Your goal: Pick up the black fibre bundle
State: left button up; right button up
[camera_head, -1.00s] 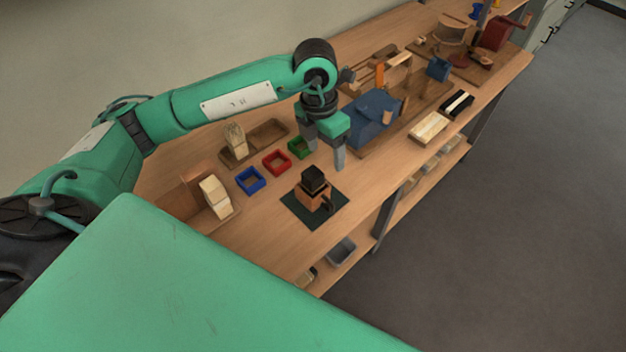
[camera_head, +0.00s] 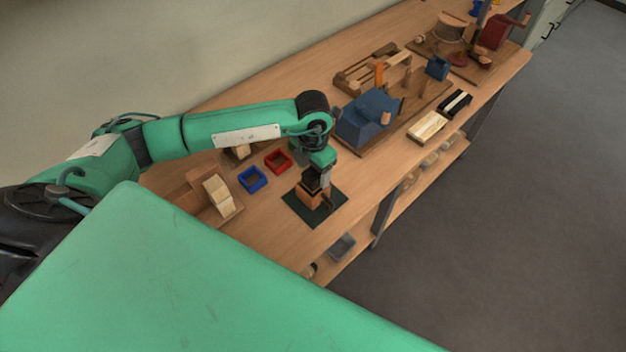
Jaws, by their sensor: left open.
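The black fibre bundle (camera_head: 311,184) appears as a dark block standing in a small wooden holder (camera_head: 308,197). The holder sits on a dark green mat (camera_head: 328,204) near the table's front edge. My left gripper (camera_head: 319,180) is open and points down right over the bundle, with its fingers around or beside it; I cannot tell which. The gripper hides much of the bundle's top. My right gripper is not in view.
Blue (camera_head: 252,179) and red (camera_head: 278,161) open bins stand left of the mat. A wooden tray with pale blocks (camera_head: 217,188) is further left. A blue machine (camera_head: 367,117) stands behind to the right. The table (camera_head: 275,225) is clear in front of the mat.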

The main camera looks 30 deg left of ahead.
pick_arm(q)
jog(key=shift+f, duration=1.15)
jog(key=c, duration=1)
jog(key=shift+c, duration=0.5)
jog(key=shift+r, duration=0.15)
